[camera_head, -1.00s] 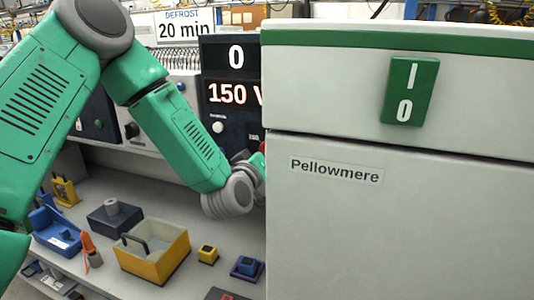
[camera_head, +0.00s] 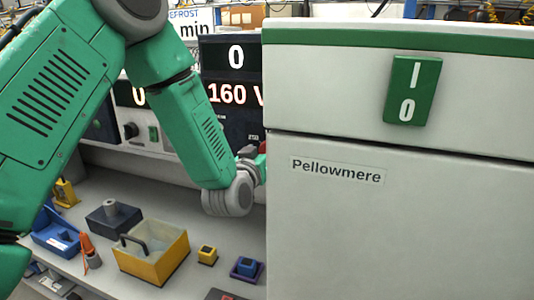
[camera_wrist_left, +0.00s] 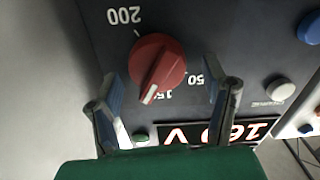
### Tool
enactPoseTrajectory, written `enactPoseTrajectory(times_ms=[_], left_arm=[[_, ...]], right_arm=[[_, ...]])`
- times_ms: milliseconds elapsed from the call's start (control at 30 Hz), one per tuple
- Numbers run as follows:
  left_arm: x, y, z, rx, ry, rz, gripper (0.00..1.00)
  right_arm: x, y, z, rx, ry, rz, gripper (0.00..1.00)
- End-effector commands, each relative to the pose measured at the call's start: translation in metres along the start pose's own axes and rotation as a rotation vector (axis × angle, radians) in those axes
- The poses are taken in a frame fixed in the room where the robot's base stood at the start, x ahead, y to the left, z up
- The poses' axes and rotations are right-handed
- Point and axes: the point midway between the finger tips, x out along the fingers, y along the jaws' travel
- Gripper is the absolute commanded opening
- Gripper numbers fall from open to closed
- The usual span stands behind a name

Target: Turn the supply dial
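The red supply dial (camera_wrist_left: 158,62) is on a dark panel in the left wrist view, with a white pointer line beside a partly covered mark beginning 15. Marks 200 and 50 also show around it. My left gripper (camera_wrist_left: 162,84) is open, with one blue-grey finger on each side of the dial and a gap to each. In the head view my left arm reaches behind the white cabinet, which hides the fingers. The voltage display (camera_head: 235,95) reads 160 V; it also shows upside down in the left wrist view (camera_wrist_left: 220,131). My right gripper is not in view.
The white Pellowmere cabinet (camera_head: 390,230) with a green I/0 switch (camera_head: 412,90) fills the right side. On the bench are a yellow bin (camera_head: 150,262), a blue tray (camera_head: 55,236) and small blocks. A white button (camera_wrist_left: 280,89) sits beside the dial.

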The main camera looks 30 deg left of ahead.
Motion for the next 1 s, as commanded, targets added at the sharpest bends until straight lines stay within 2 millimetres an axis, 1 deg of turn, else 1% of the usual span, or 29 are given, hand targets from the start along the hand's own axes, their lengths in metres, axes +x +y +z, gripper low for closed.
enactPoseTrajectory(times_ms=[167, 267, 367, 600, 700, 833, 1000], left_arm=[[-0.002, 0.0, 0.002, 0.0, -0.005, 0.0, 0.68], [-0.009, 0.0, 0.003, 0.0, -0.008, 0.001, 0.68], [-0.024, 0.0, 0.003, 0.0, -0.009, 0.001, 0.68], [-0.076, -0.001, 0.003, -0.001, -0.009, 0.0, 0.68], [-0.094, -0.001, 0.003, 0.0, -0.008, 0.0, 0.68], [-0.11, -0.001, 0.003, 0.001, -0.006, 0.001, 0.68], [-0.118, -0.001, 0.002, 0.0, -0.004, 0.0, 0.68]], right_arm=[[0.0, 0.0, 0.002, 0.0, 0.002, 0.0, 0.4], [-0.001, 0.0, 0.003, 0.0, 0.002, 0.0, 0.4], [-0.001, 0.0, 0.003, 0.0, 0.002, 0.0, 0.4], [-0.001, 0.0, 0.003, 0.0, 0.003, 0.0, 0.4], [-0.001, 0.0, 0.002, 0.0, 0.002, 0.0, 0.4], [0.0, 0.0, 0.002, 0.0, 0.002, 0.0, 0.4], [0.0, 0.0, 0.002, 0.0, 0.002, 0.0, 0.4]])
